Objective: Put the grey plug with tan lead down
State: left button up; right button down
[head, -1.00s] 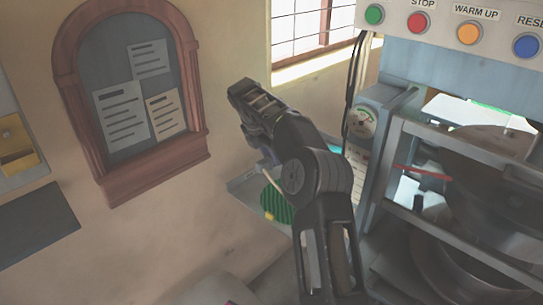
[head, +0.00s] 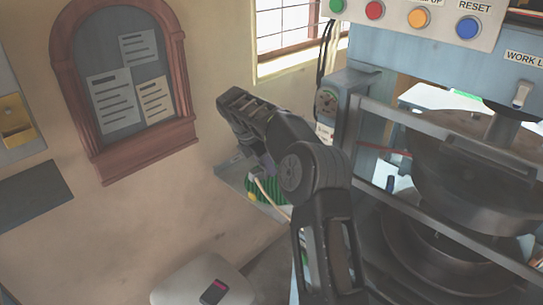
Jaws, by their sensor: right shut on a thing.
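My right gripper (head: 262,158) is left of the machine, over a small grey shelf, with its fingers pointing down and mostly hidden behind my own wrist and arm. It is shut, and a tan lead (head: 272,196) runs down to the right from below it. The grey plug itself is hard to make out at the fingers; my wrist covers most of that spot. The shelf (head: 228,178) shows its left rim below the gripper. I cannot tell whether the plug touches it. My left gripper is out of view.
A green ribbed thing (head: 253,189) is on the shelf, partly hidden. A dark panel with holes (head: 327,103) is on the machine's side. The press (head: 465,170) fills the right. A pale stool (head: 180,290) bearing a phone (head: 214,291) stands below. A framed notice board (head: 98,60) hangs left.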

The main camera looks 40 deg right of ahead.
jog(key=s+a+f+m+g+y, duration=0.1)
jog(key=s+a+f+m, duration=0.2)
jog(key=a, duration=0.7)
jog(key=s+a+f+m+g+y, duration=0.1)
jog(key=s+a+f+m+y, duration=0.1)
jog(key=a+f+m, duration=0.6)
jog(key=s+a+f+m+g+y, duration=0.1)
jog(key=s+a+f+m, duration=0.3)
jog(key=a+f, duration=0.5)
jog(key=a+m+g, duration=0.1)
jog(key=a+m, duration=0.1)
jog(key=a, duration=0.1)
jog(key=shift+s+a+y, duration=0.15)
jog(key=shift+a+y, duration=0.15)
jog(key=shift+a, duration=0.1)
jog(key=shift+r, duration=0.1)
